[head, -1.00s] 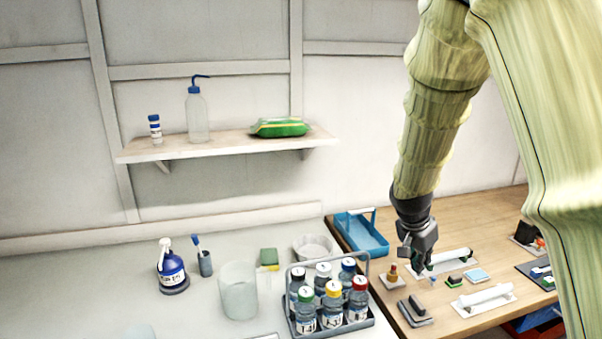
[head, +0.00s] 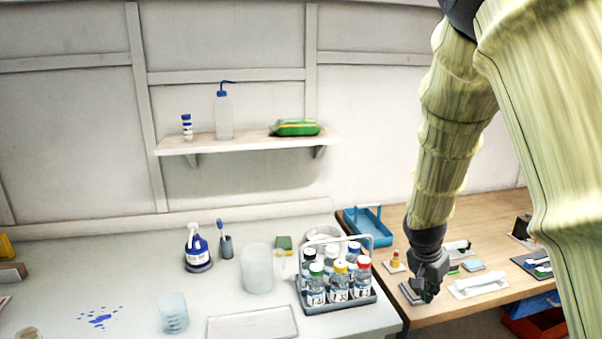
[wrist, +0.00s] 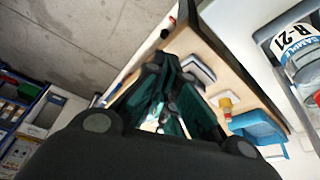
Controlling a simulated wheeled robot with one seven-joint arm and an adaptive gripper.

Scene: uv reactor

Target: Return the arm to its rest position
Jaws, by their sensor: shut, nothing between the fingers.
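My arm comes down from the upper right in the head view, in a pale yellow-green sleeve. My gripper (head: 428,288) points down over the front left part of the wooden bench (head: 500,305). It is shut and empty. It partly covers a dark block-like item (head: 408,293) there; I cannot tell whether they touch. In the wrist view my dark gripper fingers (wrist: 172,112) fill the middle, tilted over the bench edge and the floor.
A rack of several capped bottles (head: 340,300) stands just left of my gripper. A blue tray (head: 366,232) is behind it. White handled pieces (head: 480,286) lie to the right. A red bin (head: 535,325) is below the bench. A shelf (head: 240,143) hangs on the wall.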

